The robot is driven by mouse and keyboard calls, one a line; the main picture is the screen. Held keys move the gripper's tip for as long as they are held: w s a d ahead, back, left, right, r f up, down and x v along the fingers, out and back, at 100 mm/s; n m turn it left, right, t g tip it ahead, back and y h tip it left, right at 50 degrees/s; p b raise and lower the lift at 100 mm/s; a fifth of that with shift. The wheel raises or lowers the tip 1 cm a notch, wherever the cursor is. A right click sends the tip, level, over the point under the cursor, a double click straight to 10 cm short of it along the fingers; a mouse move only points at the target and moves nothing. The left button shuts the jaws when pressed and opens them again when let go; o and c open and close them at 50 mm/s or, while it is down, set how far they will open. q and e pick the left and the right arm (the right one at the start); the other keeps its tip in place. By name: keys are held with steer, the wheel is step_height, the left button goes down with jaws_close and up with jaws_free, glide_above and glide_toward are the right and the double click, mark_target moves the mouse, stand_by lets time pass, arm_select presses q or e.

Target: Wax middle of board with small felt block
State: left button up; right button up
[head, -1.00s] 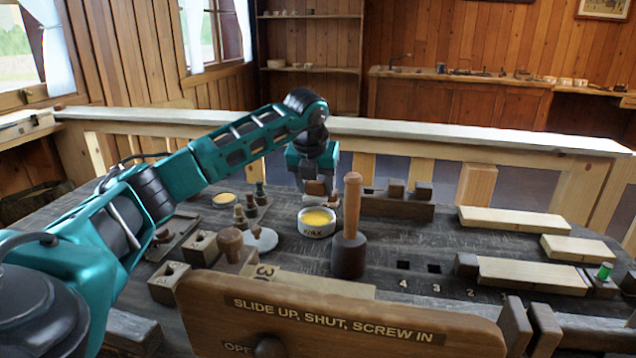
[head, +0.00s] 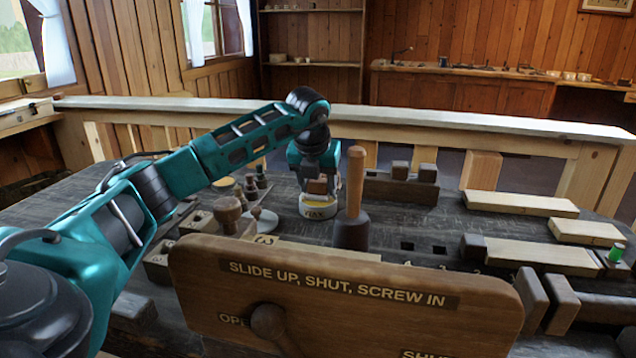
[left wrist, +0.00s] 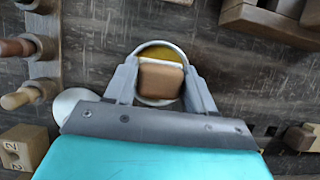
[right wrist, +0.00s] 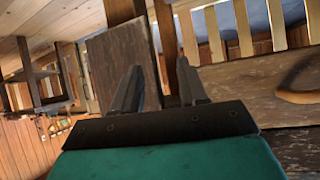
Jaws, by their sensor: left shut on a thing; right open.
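My left gripper (head: 318,182) is shut on the small felt block (left wrist: 161,80), which has a brown wooden back and a pale felt edge. The block is at the mouth of the round wax tin (head: 318,208); yellow wax (left wrist: 154,53) shows beside it in the left wrist view. Whether the felt touches the wax I cannot tell. The pale board (head: 533,254) lies on the bench at the right, between dark stops, with a green piece (head: 616,252) by its right end. My right gripper (right wrist: 162,85) is open and empty, away from the bench objects.
A mallet (head: 355,195) stands upright just right of the tin. A wooden sign panel (head: 350,300) with a knob stands in front. More pale boards (head: 520,203) lie behind. Several dark pegs and small blocks stand left of the tin.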

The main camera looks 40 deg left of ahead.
arm_select(q)
steer(key=shift+f, duration=0.5)
stand_by(0.8)
steer(key=shift+f, duration=0.1)
stand_by(1.0)
step_height(320, 180, up, 6)
steer(key=p, duration=0.5)
steer(key=shift+r+p, duration=0.3)
steer(key=shift+p, duration=0.1)
steer(key=shift+r, duration=0.25)
